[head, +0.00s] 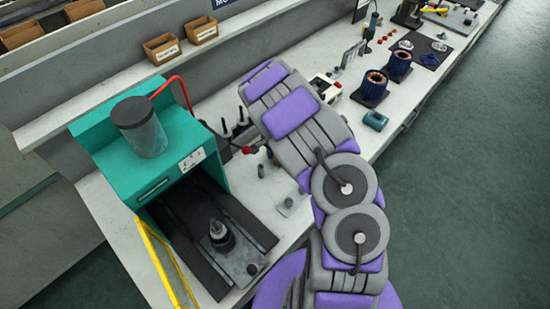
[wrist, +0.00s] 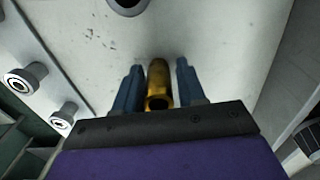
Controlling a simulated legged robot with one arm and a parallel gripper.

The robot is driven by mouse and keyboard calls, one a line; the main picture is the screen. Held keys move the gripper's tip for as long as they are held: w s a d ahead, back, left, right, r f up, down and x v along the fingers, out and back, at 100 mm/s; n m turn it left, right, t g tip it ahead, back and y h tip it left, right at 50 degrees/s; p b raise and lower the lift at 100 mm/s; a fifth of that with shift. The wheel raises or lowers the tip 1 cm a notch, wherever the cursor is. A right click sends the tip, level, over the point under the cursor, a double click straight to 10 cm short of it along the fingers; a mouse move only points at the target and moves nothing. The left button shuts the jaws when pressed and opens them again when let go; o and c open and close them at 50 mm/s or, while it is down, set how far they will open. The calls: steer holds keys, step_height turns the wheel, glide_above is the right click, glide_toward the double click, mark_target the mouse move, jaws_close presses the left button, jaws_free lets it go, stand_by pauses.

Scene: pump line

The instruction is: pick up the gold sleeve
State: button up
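The gold sleeve (wrist: 158,84) shows in the wrist view between the two blue-grey fingers of my gripper (wrist: 160,65). Its open end faces the camera. A narrow gap shows on each side of the sleeve, so the fingers are open around it and not closed on it. In the head view my grey and purple arm reaches over the bench, and the gripper and the sleeve are hidden there.
The pale bench (head: 118,222) runs to the upper right. A teal machine (head: 112,150) with a grey cylinder stands at left. Blue motor parts (head: 399,64) and a small teal item (head: 376,121) stand right of my arm. Grey round fittings (wrist: 26,77) flank the gripper at left.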

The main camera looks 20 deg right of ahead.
steer(key=shift+d, duration=0.45)
steer(key=c, duration=0.3)
steer(key=shift+d, duration=0.1)
steer(key=shift+c, duration=1.2)
steer(key=shift+a, duration=0.55)
steer(key=shift+a+r, duration=0.15)
steer(key=shift+r, duration=0.05)
step_height(320, 180, up, 10)
steer(key=p, duration=0.2)
steer(key=shift+f, duration=0.2)
steer(key=shift+d, duration=0.2)
